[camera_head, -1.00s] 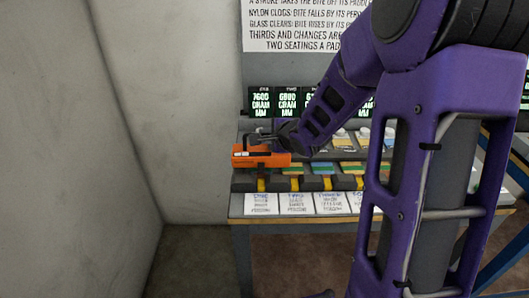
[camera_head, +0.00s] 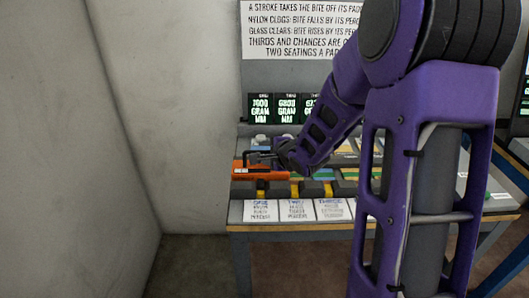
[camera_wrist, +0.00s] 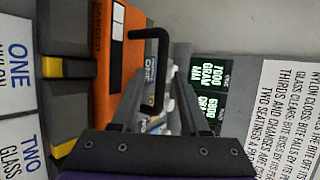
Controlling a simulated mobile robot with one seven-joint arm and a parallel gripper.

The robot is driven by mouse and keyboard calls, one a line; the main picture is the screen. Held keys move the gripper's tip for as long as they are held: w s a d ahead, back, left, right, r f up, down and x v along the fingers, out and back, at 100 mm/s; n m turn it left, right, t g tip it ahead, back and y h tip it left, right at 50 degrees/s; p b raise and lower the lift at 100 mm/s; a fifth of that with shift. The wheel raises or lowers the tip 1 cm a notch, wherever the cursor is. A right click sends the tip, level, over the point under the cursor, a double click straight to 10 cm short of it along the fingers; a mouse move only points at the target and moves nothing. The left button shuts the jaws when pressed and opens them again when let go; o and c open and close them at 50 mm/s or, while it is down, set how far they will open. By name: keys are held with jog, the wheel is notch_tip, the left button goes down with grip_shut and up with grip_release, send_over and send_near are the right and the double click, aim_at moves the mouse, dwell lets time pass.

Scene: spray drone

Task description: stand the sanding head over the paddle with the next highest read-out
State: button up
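The sanding head is an orange body (camera_head: 260,171) with a black bent handle (camera_wrist: 152,40). It sits behind the card marked ONE (camera_head: 262,211), low over the first paddle place. Whether it touches is unclear, and the paddle under it is hidden. The orange body also shows in the wrist view (camera_wrist: 103,60). My gripper (camera_wrist: 160,75) has its fingers on both sides of the handle and appears shut on it. The first read-out (camera_head: 261,108) looks like seven thousand-odd, blurred; the second (camera_head: 287,107) looks like 6800. My arm hides the read-outs farther right.
Dark blocks with yellow parts (camera_head: 278,189) line the bench front, above white cards marked TWO (camera_head: 297,210) and another. A wall sign (camera_head: 300,25) hangs behind. A bare wall (camera_head: 110,130) stands left. My arm covers the bench's right part.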

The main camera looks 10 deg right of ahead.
jog(key=shift+r, duration=0.15)
jog(key=p+v, duration=0.4)
jog(key=v, duration=0.8)
jog(key=shift+p, duration=0.4)
